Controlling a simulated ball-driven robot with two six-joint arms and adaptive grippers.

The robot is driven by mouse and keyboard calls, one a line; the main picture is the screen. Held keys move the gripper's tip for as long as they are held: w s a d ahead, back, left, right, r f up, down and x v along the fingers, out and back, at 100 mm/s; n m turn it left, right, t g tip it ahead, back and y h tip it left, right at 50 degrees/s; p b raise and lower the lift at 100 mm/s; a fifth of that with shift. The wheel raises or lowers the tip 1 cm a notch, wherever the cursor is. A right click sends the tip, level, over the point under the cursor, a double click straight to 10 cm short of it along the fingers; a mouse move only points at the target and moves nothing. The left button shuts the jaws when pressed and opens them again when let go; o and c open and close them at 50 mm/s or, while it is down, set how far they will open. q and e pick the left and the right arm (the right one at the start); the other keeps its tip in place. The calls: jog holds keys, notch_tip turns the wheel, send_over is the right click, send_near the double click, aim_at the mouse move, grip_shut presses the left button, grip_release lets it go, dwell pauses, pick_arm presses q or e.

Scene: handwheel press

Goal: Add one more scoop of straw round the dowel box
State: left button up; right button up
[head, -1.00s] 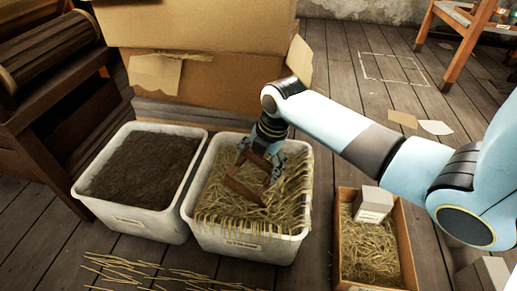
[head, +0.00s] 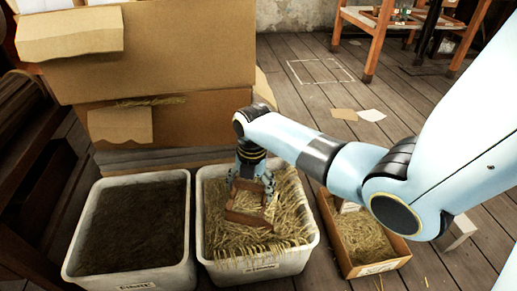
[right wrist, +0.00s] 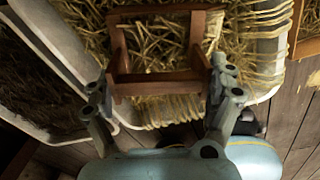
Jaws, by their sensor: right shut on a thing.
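My right gripper (head: 250,182) is over the white tub of straw (head: 206,215), shut on a brown wooden scoop (head: 248,217). The right wrist view shows the scoop (right wrist: 158,84) between the two fingers, with straw in and around its frame; I cannot tell how much it carries. The wooden crate (head: 347,262) to the right of the tub has straw (head: 365,240) in it. A pale box (head: 347,207), likely the dowel box, shows at the crate's far end, mostly hidden by my right arm. My left gripper is out of view.
A white tub of dark soil (head: 130,230) stands left of the straw tub. Large cardboard boxes (head: 170,60) rise behind both. A pale block (head: 461,230) lies on the floor right of the crate. Floor behind the crate is mostly clear, with paper scraps.

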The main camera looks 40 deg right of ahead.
jog(key=shift+w+a+r, duration=0.2)
jog(key=shift+w+r, duration=0.4)
jog(key=shift+r, duration=0.15)
jog(key=shift+w+r+p, duration=0.15)
jog(key=shift+r+p, duration=0.3)
jog(key=shift+r, duration=0.15)
notch_tip(320, 180, up, 2)
jog(key=shift+p, duration=0.5)
notch_tip(320, 180, up, 3)
jog(key=shift+w+a+r+g+h+p, duration=0.1)
jog(key=shift+g+h+p, duration=0.2)
jog(key=shift+p, duration=0.45)
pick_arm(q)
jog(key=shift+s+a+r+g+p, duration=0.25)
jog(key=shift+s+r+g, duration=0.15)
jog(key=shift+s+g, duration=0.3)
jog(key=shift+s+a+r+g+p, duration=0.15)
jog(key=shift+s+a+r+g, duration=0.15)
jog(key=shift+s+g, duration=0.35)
pick_arm(e)
jog(key=shift+r, duration=1)
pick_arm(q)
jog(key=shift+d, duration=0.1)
